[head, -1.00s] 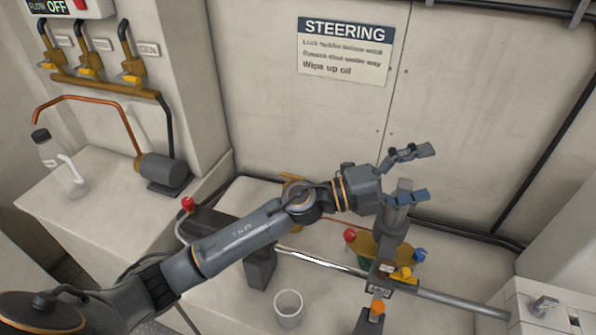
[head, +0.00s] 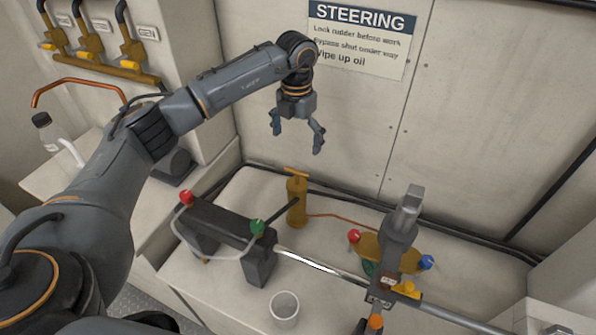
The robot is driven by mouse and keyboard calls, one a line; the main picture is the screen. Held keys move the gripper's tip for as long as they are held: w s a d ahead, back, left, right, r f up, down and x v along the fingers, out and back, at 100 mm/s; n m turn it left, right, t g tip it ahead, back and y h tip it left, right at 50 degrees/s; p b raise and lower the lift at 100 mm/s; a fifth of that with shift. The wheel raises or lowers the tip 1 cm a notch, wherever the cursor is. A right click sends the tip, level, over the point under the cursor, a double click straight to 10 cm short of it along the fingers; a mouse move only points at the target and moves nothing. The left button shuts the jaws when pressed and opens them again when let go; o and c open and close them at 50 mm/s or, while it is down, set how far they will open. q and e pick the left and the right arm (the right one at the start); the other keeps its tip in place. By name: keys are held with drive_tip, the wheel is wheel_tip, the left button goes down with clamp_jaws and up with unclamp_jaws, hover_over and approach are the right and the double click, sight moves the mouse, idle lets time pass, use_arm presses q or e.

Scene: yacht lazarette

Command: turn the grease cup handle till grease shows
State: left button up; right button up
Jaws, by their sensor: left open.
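The brass grease cup (head: 297,203) stands upright on the white bench near the back wall, with a T-shaped handle (head: 296,173) on top. A thin copper pipe (head: 340,216) runs from it to the right. My left gripper (head: 298,137) points down with its fingers spread, open and empty. In the picture it is directly above the handle and apart from it. I see no grease, and the pipe's far end is hidden behind the grey upright fitting (head: 402,232). My right gripper is not in view.
A dark cylinder block (head: 222,226) with red and green caps and a clear hose lies left of the cup. A steel rod (head: 310,262) crosses the bench. A bottle (head: 55,138) stands at left.

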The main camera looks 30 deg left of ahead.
sight(297, 171)
use_arm(q)
wheel_tip(297, 171, down, 11)
drive_tip(key=p, duration=0.3)
drive_tip(key=shift+d, duration=0.1)
drive_tip(key=shift+f, duration=0.65)
drive_tip(key=c, duration=1.1)
